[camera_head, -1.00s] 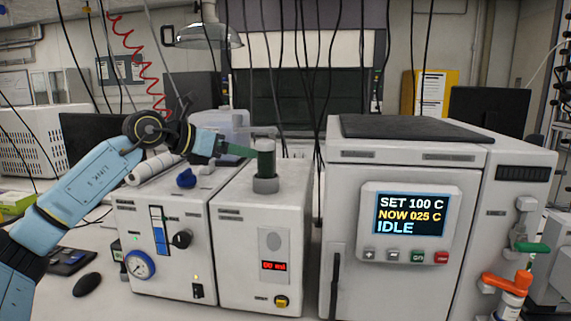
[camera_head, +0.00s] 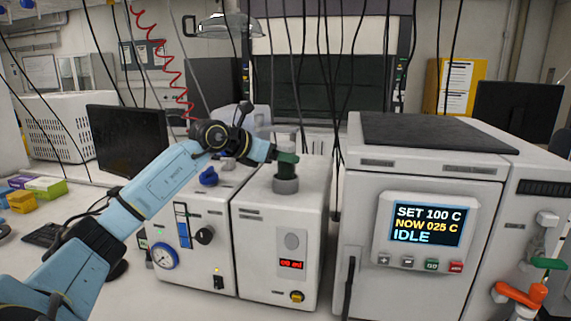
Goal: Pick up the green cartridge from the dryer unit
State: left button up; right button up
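The green cartridge (camera_head: 286,170) stands upright in the grey collar (camera_head: 286,185) on top of the dryer unit (camera_head: 282,245), the white box with the red display. My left arm comes in from the left, and my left gripper (camera_head: 286,157) is at the cartridge's upper part, with its dark green fingertips overlapping it. The fingers hide part of the cartridge. I cannot tell whether they are closed on it or only around it. My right gripper is out of view.
A white unit with a gauge (camera_head: 165,256) stands left of the dryer. A large oven-like unit (camera_head: 425,235) reading IDLE stands close on the right. Black cables (camera_head: 335,110) hang behind. A monitor (camera_head: 128,140) and small coloured boxes (camera_head: 45,187) are at left.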

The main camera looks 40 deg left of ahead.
pick_arm(q)
jog(key=p+x, duration=0.1)
jog(key=x, duration=0.3)
jog(key=shift+w, duration=0.2)
jog(key=shift+a, duration=0.1)
jog(key=c, duration=1.2)
